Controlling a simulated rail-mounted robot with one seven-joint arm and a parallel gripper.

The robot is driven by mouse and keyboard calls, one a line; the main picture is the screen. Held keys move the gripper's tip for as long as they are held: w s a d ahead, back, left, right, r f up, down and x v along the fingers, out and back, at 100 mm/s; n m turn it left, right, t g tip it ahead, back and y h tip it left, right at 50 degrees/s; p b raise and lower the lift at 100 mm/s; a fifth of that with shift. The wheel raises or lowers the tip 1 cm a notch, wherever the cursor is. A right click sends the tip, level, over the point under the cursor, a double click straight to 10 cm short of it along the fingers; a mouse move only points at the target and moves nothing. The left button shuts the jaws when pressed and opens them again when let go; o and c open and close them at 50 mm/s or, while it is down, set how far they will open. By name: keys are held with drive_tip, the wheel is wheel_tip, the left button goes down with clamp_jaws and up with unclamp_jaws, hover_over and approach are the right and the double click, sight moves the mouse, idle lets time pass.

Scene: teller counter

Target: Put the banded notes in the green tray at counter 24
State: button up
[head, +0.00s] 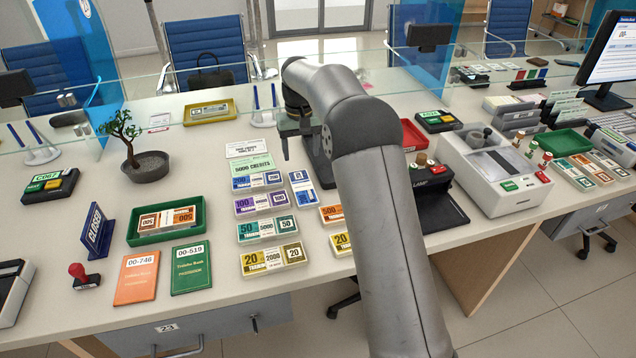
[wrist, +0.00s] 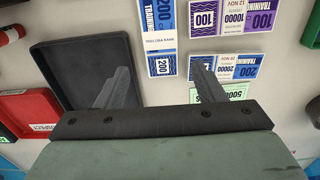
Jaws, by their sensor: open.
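Several banded note bundles lie on the counter: a blue 200 bundle (head: 257,181), a purple 100 bundle (head: 262,203), a green 50 bundle (head: 267,229) and a yellow 20 bundle (head: 273,258). A narrow upright blue bundle (head: 303,189) lies right of them; a narrow blue 200 bundle also shows in the wrist view (wrist: 161,40). My gripper (head: 297,150) is above the back of the counter, open and empty, its fingers apart in the wrist view (wrist: 163,88). A green tray (head: 141,238) at the left holds orange notes. Another green tray (head: 565,143) is at the right.
The left drawer front bears a 23 label (head: 167,327). A dark tray (wrist: 85,65) lies by one finger. A grey counting machine (head: 493,170) stands to the right. A glass screen (head: 215,75) runs along the back. My arm hides part of the middle.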

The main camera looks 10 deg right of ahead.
drive_tip(key=s+d+r, duration=0.2)
drive_tip(key=s, duration=1.2)
drive_tip(key=s+d+r, duration=0.2)
drive_tip(key=s, duration=1.3)
drive_tip(key=shift+s+d+r+m, duration=0.3)
drive_tip(key=shift+r, duration=0.05)
drive_tip(key=shift+o, duration=0.3)
drive_tip(key=s+f, duration=0.2)
drive_tip(key=s, duration=0.4)
drive_tip(key=s+f, duration=0.2)
drive_tip(key=s, duration=0.4)
drive_tip(key=shift+s+d+f, duration=0.3)
drive_tip(key=shift+s+d, duration=0.1)
drive_tip(key=shift+d, duration=0.05)
